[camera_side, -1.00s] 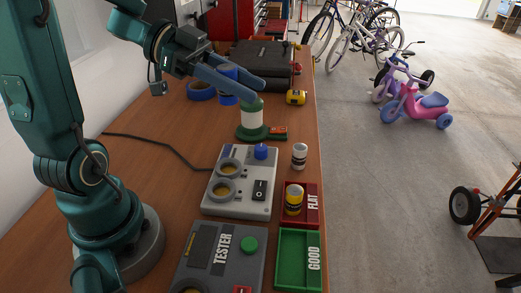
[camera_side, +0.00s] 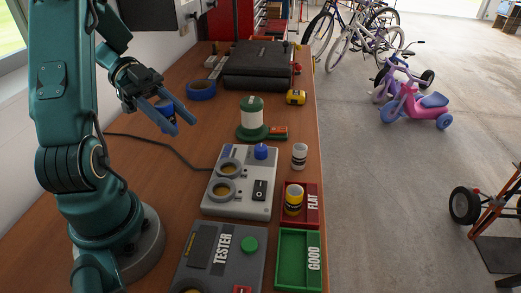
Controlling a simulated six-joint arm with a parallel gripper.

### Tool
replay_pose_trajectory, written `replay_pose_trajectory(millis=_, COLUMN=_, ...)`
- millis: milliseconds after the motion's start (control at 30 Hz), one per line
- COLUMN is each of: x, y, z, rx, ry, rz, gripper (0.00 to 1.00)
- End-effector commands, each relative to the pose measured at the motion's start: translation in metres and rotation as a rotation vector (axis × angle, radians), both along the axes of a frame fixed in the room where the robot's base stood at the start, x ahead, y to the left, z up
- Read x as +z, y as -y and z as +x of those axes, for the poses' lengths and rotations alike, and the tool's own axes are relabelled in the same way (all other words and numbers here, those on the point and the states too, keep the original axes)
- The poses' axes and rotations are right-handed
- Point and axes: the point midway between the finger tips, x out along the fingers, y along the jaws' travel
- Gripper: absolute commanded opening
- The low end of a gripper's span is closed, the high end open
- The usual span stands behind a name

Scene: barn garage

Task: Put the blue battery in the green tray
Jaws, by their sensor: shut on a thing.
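My gripper (camera_side: 172,124) is shut on the blue battery (camera_side: 166,106) and holds it above the left part of the bench. The fingers partly cover the battery. The green tray (camera_side: 281,264), labelled GOOD, lies at the front right of the bench and looks empty. My gripper is well to the left of the tray and farther back.
A red FLAT tray (camera_side: 312,217) holds a yellow-and-white battery (camera_side: 294,199). A white battery (camera_side: 299,156) stands behind it. A grey tester (camera_side: 234,281), a pale two-well box (camera_side: 258,211), a green-and-white spool (camera_side: 252,113) and blue tape (camera_side: 201,90) occupy the bench.

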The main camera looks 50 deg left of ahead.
Motion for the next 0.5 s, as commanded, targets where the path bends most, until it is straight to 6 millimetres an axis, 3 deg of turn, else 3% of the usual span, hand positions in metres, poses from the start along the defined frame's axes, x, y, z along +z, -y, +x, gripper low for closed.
replay_pose_trajectory(millis=167, x=-0.006, y=0.010, z=0.004, rx=-0.002, ry=-0.001, rz=-0.003, gripper=0.00)
replay_pose_trajectory(millis=500, x=-0.048, y=0.078, z=0.027, rx=-0.008, ry=-0.005, rz=-0.006, gripper=0.00)
